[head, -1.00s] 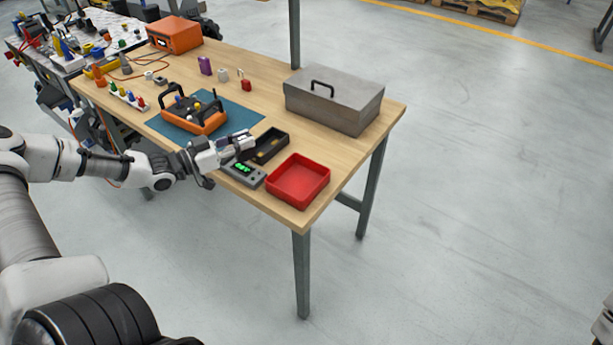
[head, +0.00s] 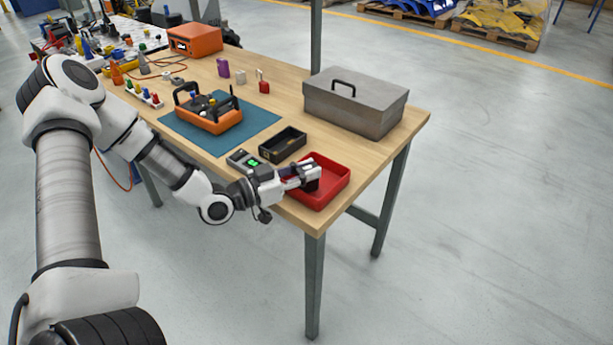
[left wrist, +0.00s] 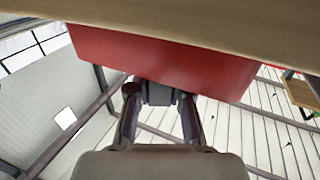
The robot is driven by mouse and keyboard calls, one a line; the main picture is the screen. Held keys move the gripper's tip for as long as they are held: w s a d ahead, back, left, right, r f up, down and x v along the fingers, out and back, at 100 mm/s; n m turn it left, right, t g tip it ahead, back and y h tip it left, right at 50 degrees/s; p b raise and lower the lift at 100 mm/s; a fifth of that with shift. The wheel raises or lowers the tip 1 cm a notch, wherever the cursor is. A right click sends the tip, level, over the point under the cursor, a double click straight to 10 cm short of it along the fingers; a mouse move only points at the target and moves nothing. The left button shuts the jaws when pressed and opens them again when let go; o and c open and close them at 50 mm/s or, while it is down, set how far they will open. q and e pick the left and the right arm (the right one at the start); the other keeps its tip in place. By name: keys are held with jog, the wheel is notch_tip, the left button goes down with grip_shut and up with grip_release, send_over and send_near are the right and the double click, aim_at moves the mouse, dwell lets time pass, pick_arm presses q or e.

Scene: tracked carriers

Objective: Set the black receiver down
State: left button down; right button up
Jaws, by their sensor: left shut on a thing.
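The black receiver (head: 313,184) is a small dark block at the fingertips of my left gripper (head: 308,177). My left gripper is shut on it, over the red tray (head: 333,196). Whether the receiver touches the tray floor I cannot tell. In the left wrist view the two fingers (left wrist: 158,112) hold a dark grey block (left wrist: 158,93) against the background of the red tray wall (left wrist: 165,58). The fingers hide much of the receiver in the head view. My right gripper is out of view.
A black open box (head: 283,146) and a meter with a green display (head: 245,162) stand left of the tray. An orange carrier (head: 208,118) sits on a blue mat (head: 262,118). A grey metal case (head: 355,104) stands behind. Bare wood lies between box and case.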

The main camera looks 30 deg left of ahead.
pick_arm(q)
jog(key=shift+w+f, duration=0.1)
jog(key=shift+f, duration=0.05)
jog(key=shift+f, duration=0.1)
jog(key=c, duration=1.1)
grip_release()
jog(key=shift+o, duration=0.2)
